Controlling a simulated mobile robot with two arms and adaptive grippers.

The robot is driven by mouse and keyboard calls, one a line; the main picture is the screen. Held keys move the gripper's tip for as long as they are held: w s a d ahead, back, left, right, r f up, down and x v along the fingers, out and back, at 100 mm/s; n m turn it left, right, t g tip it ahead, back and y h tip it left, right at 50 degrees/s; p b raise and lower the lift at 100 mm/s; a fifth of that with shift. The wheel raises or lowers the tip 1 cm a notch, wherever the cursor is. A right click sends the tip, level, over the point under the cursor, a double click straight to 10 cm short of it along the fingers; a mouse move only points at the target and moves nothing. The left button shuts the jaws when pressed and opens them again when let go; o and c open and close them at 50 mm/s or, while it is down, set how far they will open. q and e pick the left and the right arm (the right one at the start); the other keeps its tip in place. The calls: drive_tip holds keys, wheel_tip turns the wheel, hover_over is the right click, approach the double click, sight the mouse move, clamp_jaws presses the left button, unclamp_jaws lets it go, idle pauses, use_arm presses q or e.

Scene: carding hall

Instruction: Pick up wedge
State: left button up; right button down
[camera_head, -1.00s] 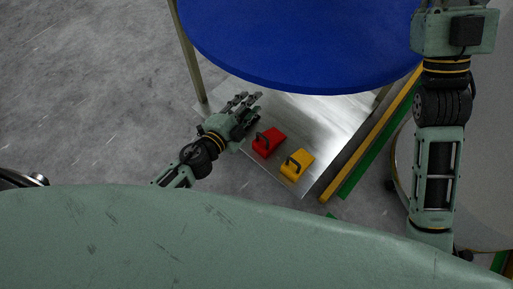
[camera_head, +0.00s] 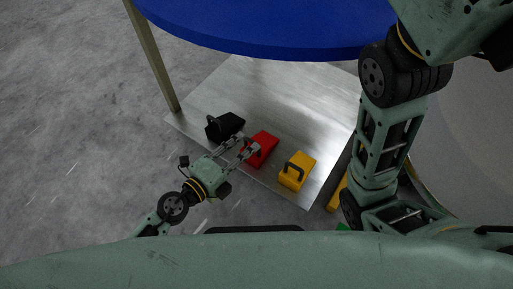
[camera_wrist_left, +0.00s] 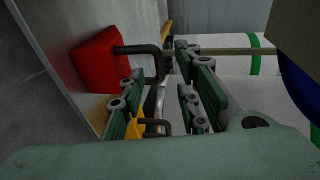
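The red wedge (camera_head: 263,149) with a dark handle lies on a metal plate between a black wedge (camera_head: 229,124) and a yellow wedge (camera_head: 298,172). My left gripper (camera_head: 248,146) is open, its fingertips at the near left side of the red wedge. In the left wrist view, the red wedge (camera_wrist_left: 98,62) is ahead, and its bent black handle (camera_wrist_left: 148,52) reaches toward the space between the fingers (camera_wrist_left: 160,95). I cannot tell whether they touch. The yellow wedge (camera_wrist_left: 135,128) is partly hidden behind a finger. My right gripper is out of view.
The metal plate (camera_head: 195,110) lies on the grey floor under a round blue top (camera_head: 270,32), with a leg (camera_head: 152,60) at the left. A yellow bar (camera_head: 338,194) runs beside the plate at the right. The floor at the left is clear.

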sight(252, 141)
use_arm(q)
drive_tip(key=x, duration=0.4)
drive_tip(key=shift+w+f+b, duration=0.15)
drive_tip(key=shift+w+b, duration=0.1)
drive_tip(key=shift+b, duration=0.1)
clamp_jaws()
idle(0.4)
